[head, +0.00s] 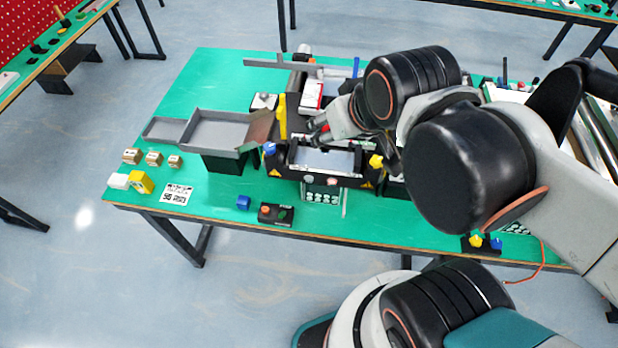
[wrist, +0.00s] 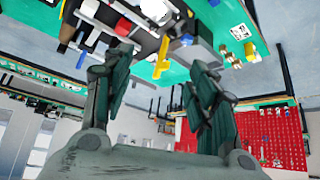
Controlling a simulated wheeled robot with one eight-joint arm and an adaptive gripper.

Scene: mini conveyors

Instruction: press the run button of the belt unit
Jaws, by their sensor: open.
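The belt unit (head: 324,160) is a black-framed conveyor with a pale belt, at the middle of the green table in the head view. Its front face carries small round controls (head: 333,181), too small to tell which is the run button. A separate black box (head: 276,214) with an orange-red knob lies on the table just in front. My gripper (head: 318,130) is above the rear of the belt unit, partly hidden by my arm. In the wrist view my gripper (wrist: 160,60) has its two dark green fingers spread apart with nothing held between them.
Grey trays (head: 215,135) stand left of the belt unit, with small boxes (head: 154,158) and a yellow block (head: 141,182) farther left. A yellow upright (head: 282,117) stands close to my gripper.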

